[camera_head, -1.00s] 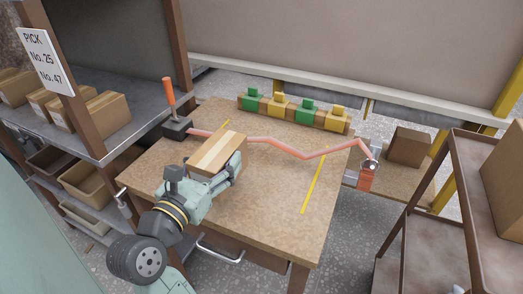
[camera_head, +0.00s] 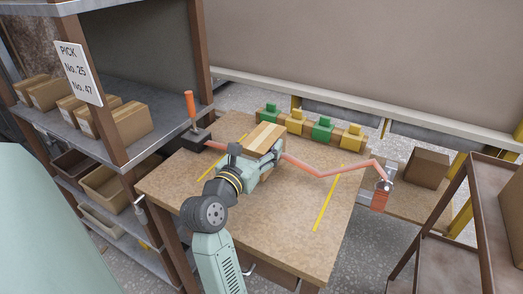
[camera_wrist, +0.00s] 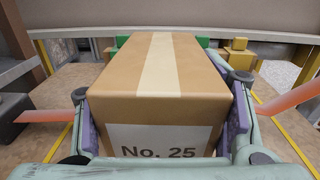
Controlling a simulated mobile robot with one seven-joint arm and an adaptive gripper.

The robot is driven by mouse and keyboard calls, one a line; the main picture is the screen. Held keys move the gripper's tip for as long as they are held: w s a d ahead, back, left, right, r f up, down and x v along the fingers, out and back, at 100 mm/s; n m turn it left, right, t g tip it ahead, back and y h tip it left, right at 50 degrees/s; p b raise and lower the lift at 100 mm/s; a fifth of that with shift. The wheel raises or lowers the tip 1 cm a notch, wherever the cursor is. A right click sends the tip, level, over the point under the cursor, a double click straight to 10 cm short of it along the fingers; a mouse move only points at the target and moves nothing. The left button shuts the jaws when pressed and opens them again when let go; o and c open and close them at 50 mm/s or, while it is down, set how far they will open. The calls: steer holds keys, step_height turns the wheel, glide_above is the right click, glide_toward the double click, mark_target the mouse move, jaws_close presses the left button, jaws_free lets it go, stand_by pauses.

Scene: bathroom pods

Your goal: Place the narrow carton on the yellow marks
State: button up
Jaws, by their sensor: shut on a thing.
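The narrow carton (camera_head: 265,139) is brown with a pale tape strip along its top. In the wrist view the carton (camera_wrist: 160,75) fills the middle, and its near face carries a label "No. 25". My gripper (camera_wrist: 165,110) is shut on its two sides with purple pads. In the head view my gripper (camera_head: 252,158) holds it over the back middle of the table. The yellow marks are two lines on the table top: a right one (camera_head: 328,198) in plain view and a left one (camera_head: 222,158), partly hidden by my arm. I cannot tell whether the carton touches the table.
Green and yellow blocks (camera_head: 322,129) line the back edge. A shelf with cartons (camera_head: 130,120) stands left. The table's front right is clear.

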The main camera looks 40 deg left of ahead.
steer(key=shift+w+a, duration=0.5)
steer(key=shift+w, duration=0.2)
steer(key=shift+f+p, duration=0.35)
steer(key=shift+f, duration=1.45)
steer(key=shift+f, duration=0.1)
steer(key=o, duration=1.6)
steer(key=shift+f, duration=0.1)
steer(key=shift+c, duration=0.2)
steer(key=shift+r, duration=0.25)
steer(key=b+v, duration=0.2)
steer(key=v, duration=1)
steer(key=shift+b, duration=0.35)
steer(key=shift+f, duration=0.1)
